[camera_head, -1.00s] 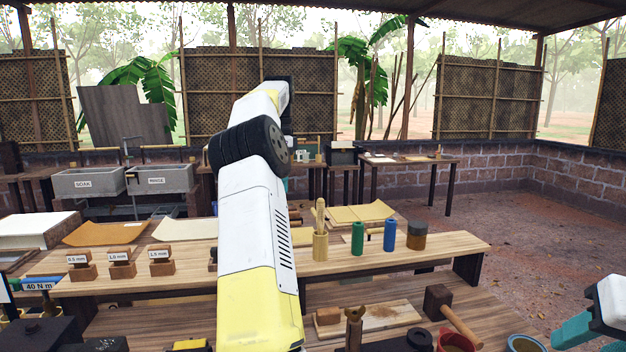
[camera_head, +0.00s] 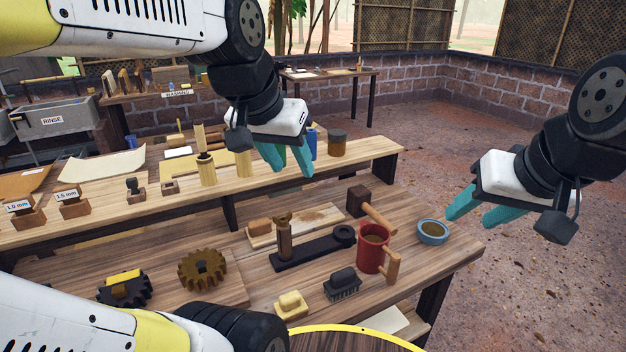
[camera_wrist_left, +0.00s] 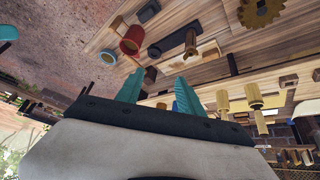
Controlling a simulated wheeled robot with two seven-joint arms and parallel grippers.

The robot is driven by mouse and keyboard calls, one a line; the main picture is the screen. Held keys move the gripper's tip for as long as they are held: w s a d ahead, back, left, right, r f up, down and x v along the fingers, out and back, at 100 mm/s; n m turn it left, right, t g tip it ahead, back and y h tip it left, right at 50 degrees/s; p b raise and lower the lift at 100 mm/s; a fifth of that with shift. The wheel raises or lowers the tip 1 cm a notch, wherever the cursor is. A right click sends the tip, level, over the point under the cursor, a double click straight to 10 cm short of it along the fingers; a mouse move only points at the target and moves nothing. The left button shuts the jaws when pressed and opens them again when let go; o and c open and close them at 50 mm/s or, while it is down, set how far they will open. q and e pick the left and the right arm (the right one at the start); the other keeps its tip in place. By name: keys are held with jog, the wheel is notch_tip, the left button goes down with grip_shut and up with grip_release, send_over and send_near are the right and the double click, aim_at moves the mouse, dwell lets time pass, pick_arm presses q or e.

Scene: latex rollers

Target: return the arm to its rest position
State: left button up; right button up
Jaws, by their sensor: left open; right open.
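My left gripper (camera_head: 290,165) hangs at upper middle in the head view, with its teal fingers apart and nothing between them. It is above the rear shelf of the bench, in front of a blue cylinder (camera_head: 311,145). In the left wrist view its two fingers (camera_wrist_left: 158,85) also stand apart and empty, with the bench beyond. My right gripper (camera_head: 480,212) is at the right in the head view, open and empty. It is near the blue bowl (camera_head: 432,231) at the bench's right end, apparently above and beside it.
The bench (camera_head: 330,215) holds a red mug (camera_head: 373,250), a mallet (camera_head: 375,208), a brush (camera_head: 342,284), a brown gear (camera_head: 202,267) and wooden-handled tools (camera_head: 204,150). A brown jar (camera_head: 337,143) stands near the left gripper. The floor (camera_head: 560,290) at right is clear.

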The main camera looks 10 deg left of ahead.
pick_arm(q)
jog(key=shift+n+h, duration=0.3)
jog(key=shift+n, duration=0.3)
jog(key=s+f, duration=0.1)
jog(key=s+d+f, duration=0.1)
jog(key=s+f, duration=0.1)
jog(key=shift+s+d+f, duration=0.15)
jog(key=shift+d+f, duration=0.05)
jog(key=shift+d, duration=0.2)
